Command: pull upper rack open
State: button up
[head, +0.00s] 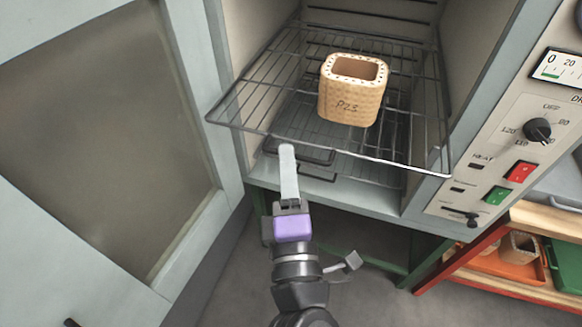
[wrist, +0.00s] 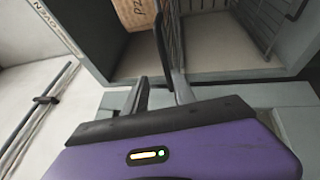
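The upper rack (head: 235,112) is a dark wire shelf that sticks out of the oven's front. It carries a tan square coil (head: 352,92) marked P23, standing upright. A black handle (head: 312,154) shows just below the rack's front edge. My gripper (head: 287,148) is at the left end of this handle. In the wrist view, the two fingers of my gripper (wrist: 160,78) stand apart. A dark bar (wrist: 160,38) runs up from between them, close to the right finger, with a gap to the left one. Whether a finger touches the bar is unclear.
The oven door (head: 95,130) stands open at the left. A control panel (head: 510,150) with a knob and red and green switches is at the right. A low shelf (head: 510,285) with an orange bin (head: 505,268) stands at lower right. The floor (head: 235,270) below is clear.

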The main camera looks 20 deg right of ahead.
jog(key=shift+d+f, duration=0.1)
jog(key=shift+f, duration=0.1)
jog(key=b+v, duration=0.2)
jog(key=v, duration=0.5)
jog(key=shift+s, duration=0.35)
